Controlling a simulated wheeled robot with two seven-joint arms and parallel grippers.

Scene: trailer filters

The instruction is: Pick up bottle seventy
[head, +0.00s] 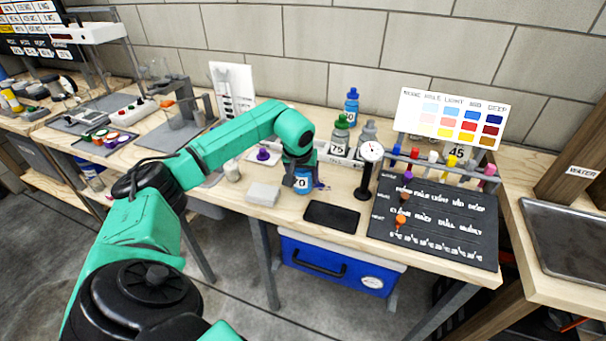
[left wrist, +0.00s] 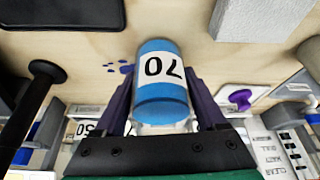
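A blue bottle (head: 302,183) with a white label stands near the table's front edge. In the left wrist view the bottle (left wrist: 161,90) has the label "70", seen upside down. My left gripper (left wrist: 161,85) has one dark finger on each side of it; whether the fingers press on it is unclear. In the head view my left gripper (head: 301,174) is over the bottle, and its upper part is hidden. I cannot tell whether the bottle's base touches the table. My right gripper is not in view.
Behind stand a green bottle (head: 340,135) marked 75, a blue-capped bottle (head: 351,106) and a grey bottle (head: 369,136). A dial gauge on a stand (head: 370,153), a black pad (head: 332,215) and a grey-white block (head: 263,194) are close by.

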